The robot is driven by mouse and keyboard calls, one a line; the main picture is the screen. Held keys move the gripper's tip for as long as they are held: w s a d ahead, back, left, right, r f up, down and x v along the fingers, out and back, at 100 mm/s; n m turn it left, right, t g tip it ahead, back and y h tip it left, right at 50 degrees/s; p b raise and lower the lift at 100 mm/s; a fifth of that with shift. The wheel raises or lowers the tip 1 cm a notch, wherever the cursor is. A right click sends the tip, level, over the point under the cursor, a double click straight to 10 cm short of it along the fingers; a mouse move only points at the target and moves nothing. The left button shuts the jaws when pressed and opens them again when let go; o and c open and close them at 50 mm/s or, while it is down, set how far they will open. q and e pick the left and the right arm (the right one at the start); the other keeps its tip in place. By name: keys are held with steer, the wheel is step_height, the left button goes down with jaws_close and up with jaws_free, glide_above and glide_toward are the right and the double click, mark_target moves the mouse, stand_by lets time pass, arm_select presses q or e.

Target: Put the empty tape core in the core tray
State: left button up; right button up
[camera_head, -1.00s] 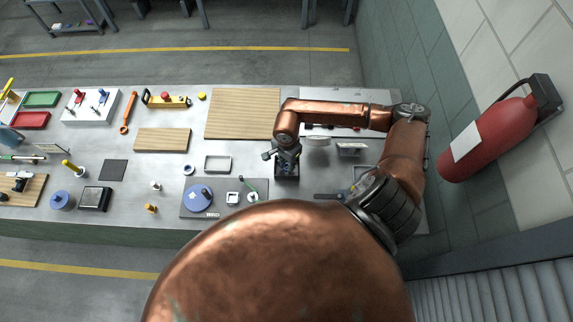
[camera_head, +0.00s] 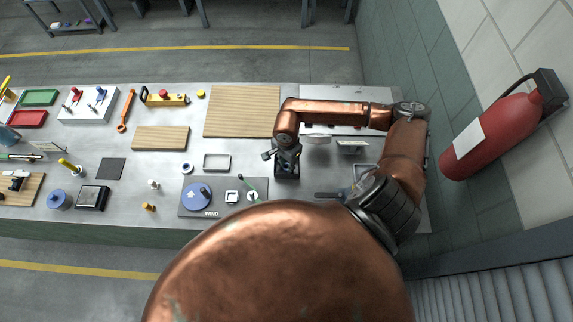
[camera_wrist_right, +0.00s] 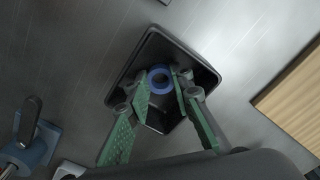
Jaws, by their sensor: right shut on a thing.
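My right gripper (camera_head: 287,152) points down over a black open tray (camera_head: 287,176) on the bench. In the right wrist view the same gripper (camera_wrist_right: 161,82) is shut on a blue ring, the tape core (camera_wrist_right: 160,78), with the two green-padded fingers on either side of it. The core appears within the outline of the black tray (camera_wrist_right: 197,62); I cannot tell whether it touches the tray floor. In the head view the gripper hides the core. My left gripper is not in view.
Another blue-and-white ring (camera_head: 187,169) lies on the bench near a grey rectangular tray (camera_head: 217,162). A board with a blue disc (camera_head: 197,196) lies in front of it. A wooden board (camera_head: 242,110) lies behind. My arm blocks the near edge.

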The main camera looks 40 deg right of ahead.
steer(key=shift+f, duration=0.1)
steer(key=o, duration=0.8)
step_height(320, 180, up, 12)
steer(key=shift+c, duration=0.2)
stand_by(0.4)
jaws_close()
stand_by(0.3)
stand_by(0.4)
stand_by(0.8)
